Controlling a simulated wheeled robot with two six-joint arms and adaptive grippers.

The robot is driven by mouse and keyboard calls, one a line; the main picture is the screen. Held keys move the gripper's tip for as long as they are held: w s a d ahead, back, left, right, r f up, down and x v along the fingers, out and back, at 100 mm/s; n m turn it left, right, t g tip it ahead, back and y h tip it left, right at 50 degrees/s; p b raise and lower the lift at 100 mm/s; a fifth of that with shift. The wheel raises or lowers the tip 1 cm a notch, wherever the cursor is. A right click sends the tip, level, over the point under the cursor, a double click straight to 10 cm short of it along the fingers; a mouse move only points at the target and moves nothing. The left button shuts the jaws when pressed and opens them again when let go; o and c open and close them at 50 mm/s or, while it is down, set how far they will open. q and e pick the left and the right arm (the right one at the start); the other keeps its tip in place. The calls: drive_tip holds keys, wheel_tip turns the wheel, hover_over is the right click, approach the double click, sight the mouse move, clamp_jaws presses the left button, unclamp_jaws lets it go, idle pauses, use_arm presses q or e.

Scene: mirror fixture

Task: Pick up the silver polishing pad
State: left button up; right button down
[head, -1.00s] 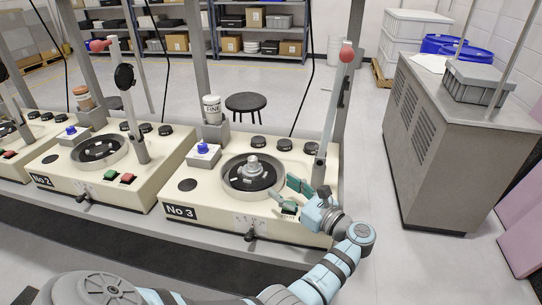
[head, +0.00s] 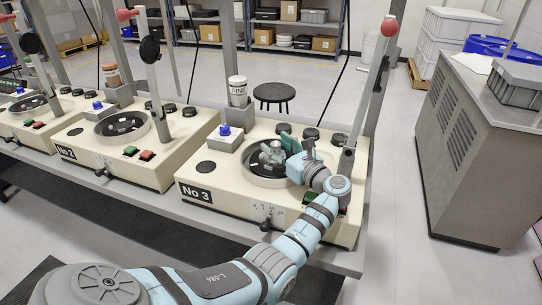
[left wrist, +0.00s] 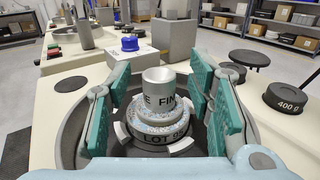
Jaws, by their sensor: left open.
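The silver polishing pad (left wrist: 160,112) stands upright in the round bowl (left wrist: 68,135) of the machine marked No 3. It has a narrow silver top with dark lettering, a speckled collar and a wider lettered base. My left gripper (head: 279,149) is open over the bowl. In the left wrist view its teal finger pads stand on either side of the silver pad, with visible gaps. In the head view the gripper hides most of the pad. My right gripper is in neither view.
A blue-knobbed block (head: 226,137) and a FINE-labelled white jar (head: 237,91) stand behind-left of the bowl. A slanted lever with a red ball (head: 390,28) rises close right of my gripper. Black weights (left wrist: 289,98), one marked 400 g, sit on the machine top.

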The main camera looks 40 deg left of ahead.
use_arm(q)
drive_tip(key=shift+r, duration=0.15)
clamp_jaws()
drive_tip(key=shift+r, duration=0.1)
